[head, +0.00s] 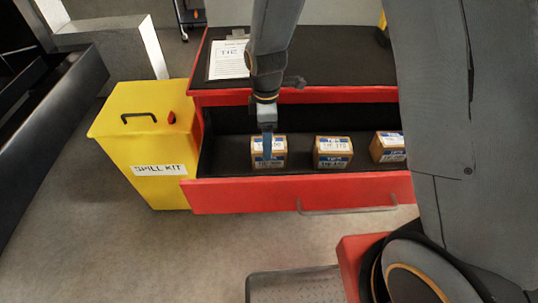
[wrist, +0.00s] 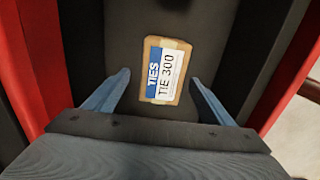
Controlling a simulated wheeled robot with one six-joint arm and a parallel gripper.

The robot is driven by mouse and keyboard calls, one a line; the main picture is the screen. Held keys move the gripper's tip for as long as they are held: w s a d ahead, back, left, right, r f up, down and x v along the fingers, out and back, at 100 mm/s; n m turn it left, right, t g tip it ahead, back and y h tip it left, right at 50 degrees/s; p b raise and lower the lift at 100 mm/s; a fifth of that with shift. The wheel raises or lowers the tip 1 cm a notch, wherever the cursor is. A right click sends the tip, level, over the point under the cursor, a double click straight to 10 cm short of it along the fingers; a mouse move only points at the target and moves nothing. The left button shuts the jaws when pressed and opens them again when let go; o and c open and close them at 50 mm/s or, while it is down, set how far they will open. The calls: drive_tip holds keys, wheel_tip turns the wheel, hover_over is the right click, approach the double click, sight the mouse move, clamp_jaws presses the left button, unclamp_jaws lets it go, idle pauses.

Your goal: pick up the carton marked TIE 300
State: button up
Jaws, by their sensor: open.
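The carton marked TIE 300 (wrist: 162,71) lies in the open drawer, a small brown box with a blue and white label. In the wrist view it sits between and just beyond the fingertips of my gripper (wrist: 160,84). My gripper is open and empty, with clear gaps to the carton on both sides. In the head view my gripper (head: 268,144) is over the leftmost carton (head: 268,162) and hides part of its label. That carton appears to be the same one.
The red drawer (head: 250,196) holds two more cartons, one in the middle (head: 332,153) and one at right (head: 387,147). The cabinet top (head: 335,65) overhangs the drawer's back. A yellow spill kit bin (head: 150,140) stands at the left.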

drive_tip(key=shift+s+d+f+p, duration=0.15)
drive_tip(key=shift+f+p, duration=0.15)
drive_tip(key=shift+f, duration=1.45)
drive_tip(key=shift+s+d+f+p, duration=0.15)
drive_tip(key=shift+f+p, duration=0.1)
drive_tip(key=shift+f, duration=1.5)
drive_tip(key=shift+w, duration=0.1)
drive_tip(key=c, duration=1.3)
